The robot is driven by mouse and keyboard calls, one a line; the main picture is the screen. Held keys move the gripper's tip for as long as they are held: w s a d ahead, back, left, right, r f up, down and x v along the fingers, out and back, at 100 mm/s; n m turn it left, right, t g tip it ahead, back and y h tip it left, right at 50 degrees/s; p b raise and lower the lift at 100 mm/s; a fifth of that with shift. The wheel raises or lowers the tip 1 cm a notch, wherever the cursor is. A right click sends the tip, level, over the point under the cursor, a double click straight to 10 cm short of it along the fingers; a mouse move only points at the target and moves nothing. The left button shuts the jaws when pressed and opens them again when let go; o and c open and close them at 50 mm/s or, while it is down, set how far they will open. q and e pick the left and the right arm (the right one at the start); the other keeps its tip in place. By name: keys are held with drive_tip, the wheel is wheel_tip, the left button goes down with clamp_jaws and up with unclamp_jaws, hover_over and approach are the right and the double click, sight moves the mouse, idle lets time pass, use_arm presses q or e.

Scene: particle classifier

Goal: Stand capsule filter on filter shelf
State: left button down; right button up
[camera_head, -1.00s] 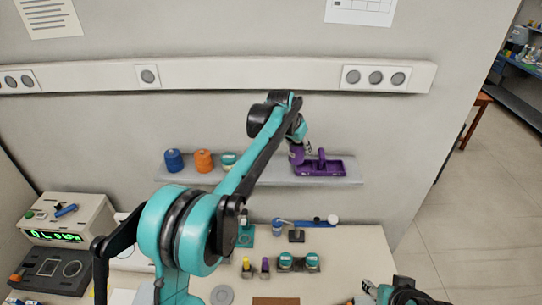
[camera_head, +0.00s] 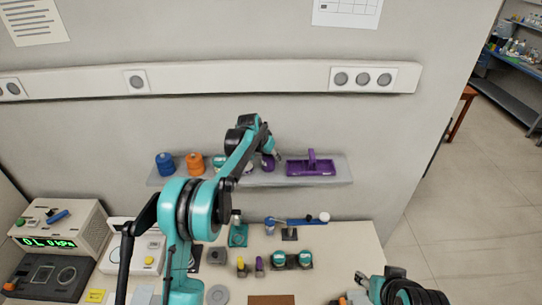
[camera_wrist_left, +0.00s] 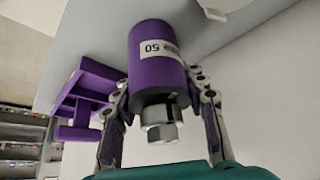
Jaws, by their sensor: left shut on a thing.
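The purple capsule filter (camera_head: 267,164) is held in my left gripper (camera_head: 273,155), at the filter shelf (camera_head: 337,181) on the wall. It is between the teal filter (camera_head: 219,161) and the purple tray. In the left wrist view, the two fingers of the left gripper (camera_wrist_left: 160,100) close on the capsule filter (camera_wrist_left: 156,52). Its label reads 50 upside down and a metal fitting shows at the lower end. I cannot tell whether it touches the shelf. My right gripper (camera_head: 364,283) is low at the right, too small to read.
A blue filter (camera_head: 165,164) and an orange filter (camera_head: 195,163) stand left on the shelf. A purple tray with a handle (camera_head: 311,169) sits close right of the held filter. Below, the bench (camera_head: 340,250) carries small fixtures and a pressure display box (camera_head: 50,240).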

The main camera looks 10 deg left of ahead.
use_arm(q)
drive_tip(key=shift+s, duration=0.1)
drive_tip(key=shift+f, duration=0.1)
drive_tip(key=c, duration=0.9)
unclamp_jaws()
drive_tip(key=shift+o, duration=0.2)
